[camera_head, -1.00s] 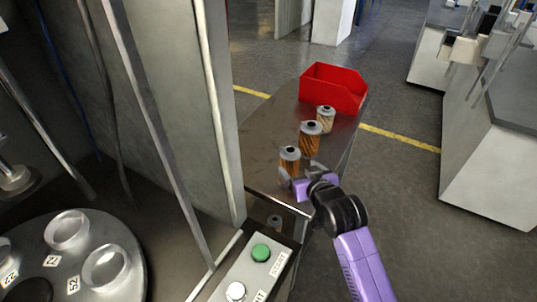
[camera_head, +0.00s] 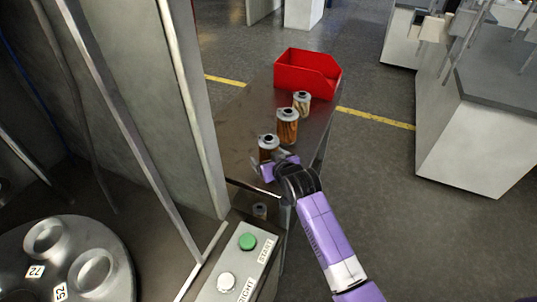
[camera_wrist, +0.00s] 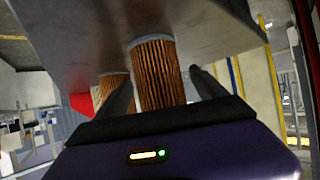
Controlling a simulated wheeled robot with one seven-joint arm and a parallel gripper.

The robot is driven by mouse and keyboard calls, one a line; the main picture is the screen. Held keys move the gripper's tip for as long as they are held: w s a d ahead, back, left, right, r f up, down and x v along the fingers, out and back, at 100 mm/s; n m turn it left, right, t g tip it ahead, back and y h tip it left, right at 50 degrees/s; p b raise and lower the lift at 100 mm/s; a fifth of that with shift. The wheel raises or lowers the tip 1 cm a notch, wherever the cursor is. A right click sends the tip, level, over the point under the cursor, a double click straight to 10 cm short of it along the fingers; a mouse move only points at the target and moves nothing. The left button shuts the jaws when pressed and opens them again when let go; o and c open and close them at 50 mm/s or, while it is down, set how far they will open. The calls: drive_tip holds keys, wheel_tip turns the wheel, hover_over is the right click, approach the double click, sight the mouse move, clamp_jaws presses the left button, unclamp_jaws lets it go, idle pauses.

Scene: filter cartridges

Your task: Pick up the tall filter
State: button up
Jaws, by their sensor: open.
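Three pleated filters with grey caps stand upright in a row on the metal table. The middle brown filter (camera_head: 287,128) looks tallest. The nearest brown filter (camera_head: 268,154) is partly hidden by my gripper, so I cannot compare its full height. The farthest filter (camera_head: 302,104) is paler and looks shorter. My gripper (camera_head: 272,168) is open just in front of the nearest filter. In the wrist view, where the table is at the top, a brown filter (camera_wrist: 157,78) shows between the two fingers of my gripper (camera_wrist: 163,88); contact is not visible. Another filter (camera_wrist: 115,79) is partly hidden behind the left finger.
A red bin (camera_head: 318,82) stands at the table's (camera_head: 240,122) far end. A grey post and panel stand close on the left. A control box (camera_head: 236,268) with green and white buttons is at the front. Open floor lies right.

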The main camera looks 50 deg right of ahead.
drive_tip(key=shift+c, duration=0.2)
drive_tip(key=c, duration=1.4)
drive_tip(key=shift+c, duration=0.5)
drive_tip(key=shift+r, duration=0.15)
